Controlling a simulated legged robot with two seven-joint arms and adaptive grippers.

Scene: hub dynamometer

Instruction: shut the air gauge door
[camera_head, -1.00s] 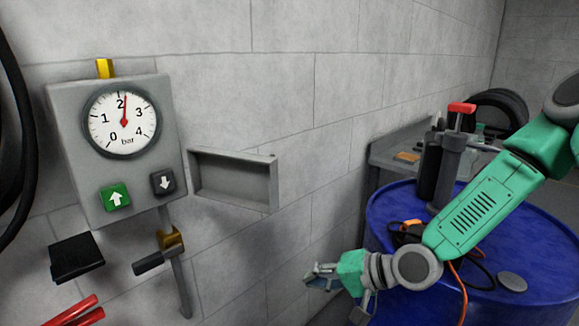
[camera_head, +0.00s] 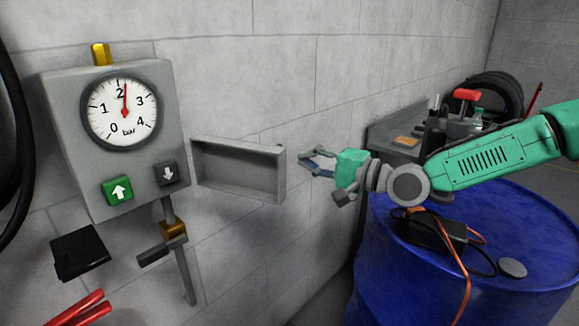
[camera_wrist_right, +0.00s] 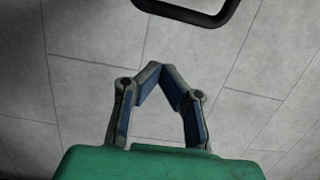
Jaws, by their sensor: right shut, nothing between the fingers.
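The air gauge (camera_head: 122,112) is a grey wall box with a round dial in bar at the left of the head view. Its door (camera_head: 238,171), a shallow grey tray-like panel, stands open at the box's lower right, its hollow inside facing me. My right gripper (camera_head: 314,164) is shut and empty, just right of the door's free edge with a small gap in the picture. In the right wrist view my gripper (camera_wrist_right: 161,72) has its fingertips together, with the grey wall behind. My left gripper is in neither view.
A blue drum (camera_head: 470,260) stands below my right arm, with a black box (camera_head: 437,235) and orange cable on top. A grey bench (camera_head: 398,130) is behind. A valve (camera_head: 173,232) hangs below the gauge. A dark rounded bar (camera_wrist_right: 192,14) crosses the wrist view's top.

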